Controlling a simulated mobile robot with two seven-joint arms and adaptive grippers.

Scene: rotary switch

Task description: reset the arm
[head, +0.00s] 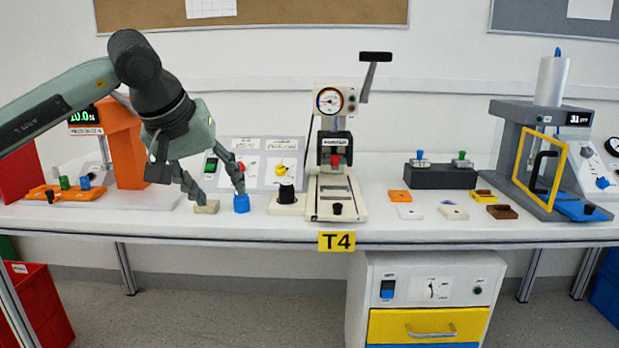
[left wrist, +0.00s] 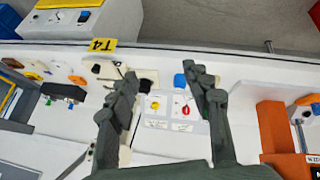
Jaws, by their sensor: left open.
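My left gripper (head: 214,190) comes in from the left and points down, open, over the bench in front of the sloped control panel (head: 254,180). One finger is by a small beige block (head: 207,207), the other just above a blue piece (head: 241,204); I cannot tell whether they touch. A black rotary knob (head: 286,193) on a cream base is just right of the gripper. In the left wrist view the open fingers (left wrist: 163,80) spread, with the panel's yellow knob (left wrist: 155,105) and red knob (left wrist: 186,110) showing between them. My right gripper is not in view.
A press with a dial gauge (head: 330,100) stands right of the knob. An orange stand (head: 125,145) with a display is behind my left arm. Small coloured blocks (head: 453,211) and a grey frame machine (head: 540,150) fill the right side. The bench's front strip is mostly clear.

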